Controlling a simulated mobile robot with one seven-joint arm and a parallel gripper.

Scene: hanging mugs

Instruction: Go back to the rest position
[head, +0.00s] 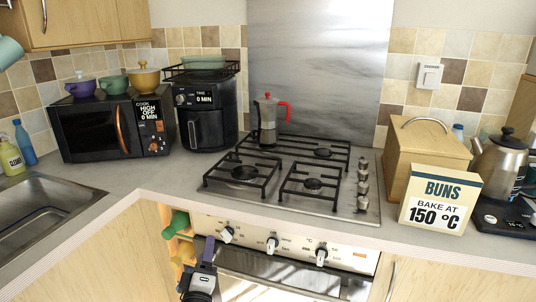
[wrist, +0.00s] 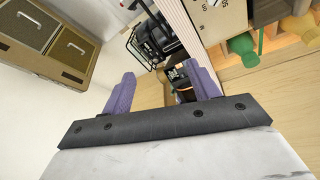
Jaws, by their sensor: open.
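My gripper (head: 208,246) is low at the front of the counter in the head view, before the cabinet and oven fronts. In the wrist view its two purple fingers stand apart, and the gripper (wrist: 160,80) is open. I see nothing held between the fingers. A small dark object shows beside the right finger there; I cannot tell what it is. A teal mug (head: 9,52) shows in part at the upper left edge of the head view, apart from my gripper.
An open niche with a green bottle-like item (head: 177,225) is just left of my gripper; the oven front (head: 290,245) is to its right. Above are the counter, hob (head: 300,185), moka pot (head: 268,120), microwave (head: 110,130) and buns box (head: 438,200). Wooden drawers (wrist: 45,40) show in the wrist view.

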